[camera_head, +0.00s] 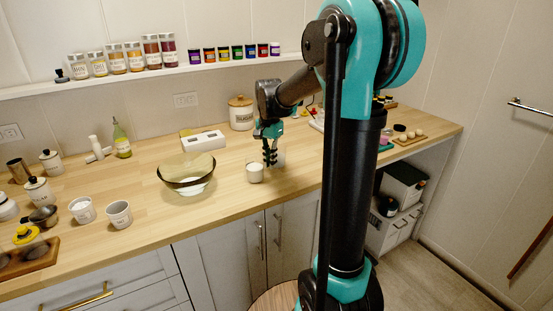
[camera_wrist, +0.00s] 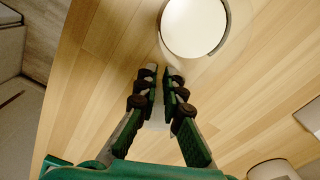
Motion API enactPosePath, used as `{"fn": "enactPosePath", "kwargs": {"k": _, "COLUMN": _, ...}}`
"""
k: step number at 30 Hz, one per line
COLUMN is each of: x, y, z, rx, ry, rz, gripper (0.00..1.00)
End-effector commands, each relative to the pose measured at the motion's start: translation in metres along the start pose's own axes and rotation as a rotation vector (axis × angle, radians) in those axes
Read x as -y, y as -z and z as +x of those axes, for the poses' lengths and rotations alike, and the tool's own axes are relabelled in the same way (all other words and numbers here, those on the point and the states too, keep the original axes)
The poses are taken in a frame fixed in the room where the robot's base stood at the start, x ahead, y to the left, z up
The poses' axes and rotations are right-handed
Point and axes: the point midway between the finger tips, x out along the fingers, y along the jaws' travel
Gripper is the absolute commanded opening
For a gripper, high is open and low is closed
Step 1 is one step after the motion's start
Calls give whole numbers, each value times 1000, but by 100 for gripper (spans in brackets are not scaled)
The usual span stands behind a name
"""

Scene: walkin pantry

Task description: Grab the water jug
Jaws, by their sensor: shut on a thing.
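The water jug appears to be the small clear vessel with white contents (camera_head: 254,173) on the wooden counter, left of my gripper. In the wrist view its round white top (camera_wrist: 194,27) lies just beyond the fingertips. My gripper (camera_head: 270,157) points down at the counter. In the wrist view my gripper (camera_wrist: 166,78) has its two dark fingers close together, shut on a thin pale part at the jug's near side, probably its handle. The fingers hide most of that part. The jug looks upright and on or very near the counter.
A glass bowl (camera_head: 187,173) stands left of the jug, with a white kitchen scale (camera_head: 203,141) behind it. A lidded canister (camera_head: 241,113) stands at the back. White cups (camera_head: 119,214) are farther left. The counter's front edge (camera_head: 235,223) is close.

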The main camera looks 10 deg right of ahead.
Motion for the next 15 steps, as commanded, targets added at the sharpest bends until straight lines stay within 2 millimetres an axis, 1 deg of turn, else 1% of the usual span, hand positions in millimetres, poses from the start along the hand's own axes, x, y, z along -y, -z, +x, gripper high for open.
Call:
{"fn": "enactPosePath", "kwargs": {"k": 9, "x": 0, "y": 0, "z": -2, "rx": 0, "ry": 0, "rz": 0, "gripper": 0}}
{"fn": "enactPosePath", "kwargs": {"k": 15, "x": 0, "y": 0, "z": -9, "rx": 0, "ry": 0, "rz": 0, "gripper": 0}}
